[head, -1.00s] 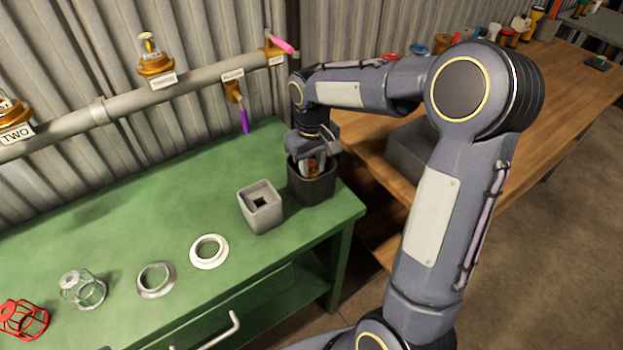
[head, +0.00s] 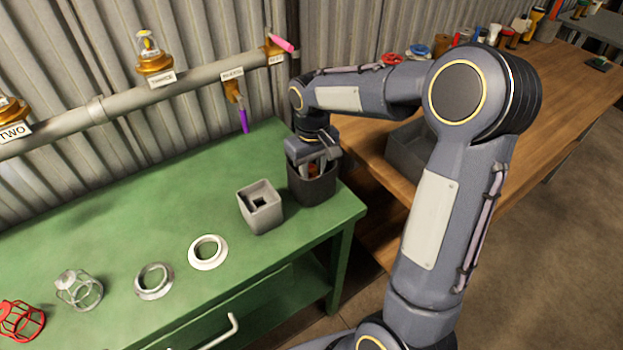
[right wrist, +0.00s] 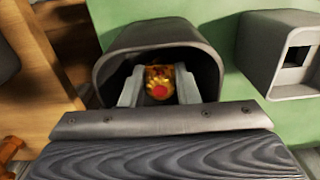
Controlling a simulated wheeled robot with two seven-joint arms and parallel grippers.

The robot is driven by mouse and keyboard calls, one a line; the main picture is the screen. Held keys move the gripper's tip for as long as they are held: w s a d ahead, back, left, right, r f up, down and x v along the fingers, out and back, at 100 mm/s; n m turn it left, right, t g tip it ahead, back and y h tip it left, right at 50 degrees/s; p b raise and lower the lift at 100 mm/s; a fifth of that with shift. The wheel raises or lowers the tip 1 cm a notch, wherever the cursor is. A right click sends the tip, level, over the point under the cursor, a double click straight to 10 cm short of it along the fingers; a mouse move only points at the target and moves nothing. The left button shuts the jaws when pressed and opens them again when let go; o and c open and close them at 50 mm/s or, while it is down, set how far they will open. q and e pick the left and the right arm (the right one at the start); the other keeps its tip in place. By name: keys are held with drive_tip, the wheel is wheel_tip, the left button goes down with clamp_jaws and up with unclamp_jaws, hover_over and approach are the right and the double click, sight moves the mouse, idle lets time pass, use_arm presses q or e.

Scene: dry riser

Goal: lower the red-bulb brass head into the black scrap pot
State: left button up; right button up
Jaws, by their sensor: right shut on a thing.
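The black scrap pot (head: 312,188) stands on the green bench near its right corner. It also shows in the right wrist view (right wrist: 212,48). My right gripper (head: 314,168) reaches down into the pot's mouth from above. Its fingers are shut on the brass head (right wrist: 158,78), whose red bulb faces the wrist camera. The head is inside the pot's rim, between the two fingers. In the head view only a small bit of it shows. Whether it touches the pot's floor is hidden. My left gripper is not in view.
A grey square holder (head: 261,208) stands just left of the pot. White and grey rings (head: 208,252) and red and grey wire cages (head: 80,290) lie further left on the bench. A pipe (head: 115,103) with brass fittings runs along the wall behind. A wooden table is on the right.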

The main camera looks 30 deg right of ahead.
drive_tip(key=shift+f+b, duration=0.7)
drive_tip(key=shift+f, duration=0.35)
idle(0.4)
drive_tip(key=o, duration=1.2)
drive_tip(key=shift+c, duration=0.2)
drive_tip(key=shift+r, duration=0.1)
wheel_tip(320, 180, up, 8)
drive_tip(key=shift+f+p, duration=0.25)
drive_tip(key=shift+p, duration=0.25)
drive_tip(key=shift+s+r, duration=0.25)
drive_tip(key=shift+r, duration=0.1)
drive_tip(key=s+a+r+m+t+y+p, duration=0.1)
drive_tip(key=s+a+r+t+y+p, duration=0.1)
drive_tip(key=s, duration=0.8)
drive_tip(key=s+a+r+m+t+y+p, duration=0.1)
drive_tip(key=s+a+r+t+p, duration=0.2)
drive_tip(key=s, duration=0.8)
drive_tip(key=shift+s+a+r+t+y+p, duration=0.2)
drive_tip(key=shift+s+a+t+y+p, duration=0.3)
drive_tip(key=shift+a, duration=0.65)
